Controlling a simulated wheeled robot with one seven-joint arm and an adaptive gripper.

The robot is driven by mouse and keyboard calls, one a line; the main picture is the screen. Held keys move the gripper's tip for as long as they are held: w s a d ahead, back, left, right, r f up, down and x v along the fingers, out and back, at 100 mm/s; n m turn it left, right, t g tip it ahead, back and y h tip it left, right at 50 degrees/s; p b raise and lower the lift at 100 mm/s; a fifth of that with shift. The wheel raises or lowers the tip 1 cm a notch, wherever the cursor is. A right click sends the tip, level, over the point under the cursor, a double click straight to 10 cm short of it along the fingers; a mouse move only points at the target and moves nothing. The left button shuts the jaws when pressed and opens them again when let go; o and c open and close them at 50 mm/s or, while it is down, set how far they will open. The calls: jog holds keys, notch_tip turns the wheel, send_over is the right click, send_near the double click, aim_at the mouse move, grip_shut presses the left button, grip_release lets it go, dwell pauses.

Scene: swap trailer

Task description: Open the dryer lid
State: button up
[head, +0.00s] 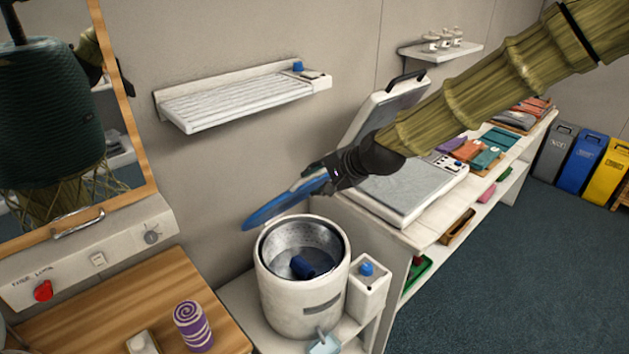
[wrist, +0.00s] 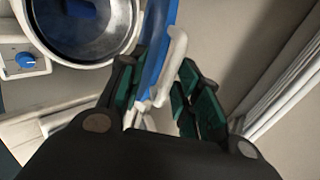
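The dryer (head: 300,295) is a white upright cylinder with a metal drum. Its mouth is uncovered, and a dark blue item (head: 302,266) shows inside. The blue lid (head: 285,207) stands raised and tilted above the back of the rim, seen nearly edge-on. In the wrist view the lid (wrist: 155,45) carries a white handle (wrist: 178,50). My gripper (head: 318,178) is at the lid's upper right end. Its green fingers (wrist: 160,88) are apart, on either side of the lid edge and handle. Firm contact is unclear.
A white box with a blue knob (head: 367,285) stands right of the dryer. A purple swirled cylinder (head: 192,326) stands on the wooden counter (head: 120,310). A wall rack (head: 235,95) hangs above. A press-like machine (head: 400,190) stands at right. Floor (head: 510,270) is clear.

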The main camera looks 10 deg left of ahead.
jog(key=v, duration=0.9)
jog(key=shift+s+d+r, duration=0.15)
jog(key=shift+d+r, duration=0.05)
jog(key=shift+r, duration=0.05)
jog(key=shift+c, duration=0.2)
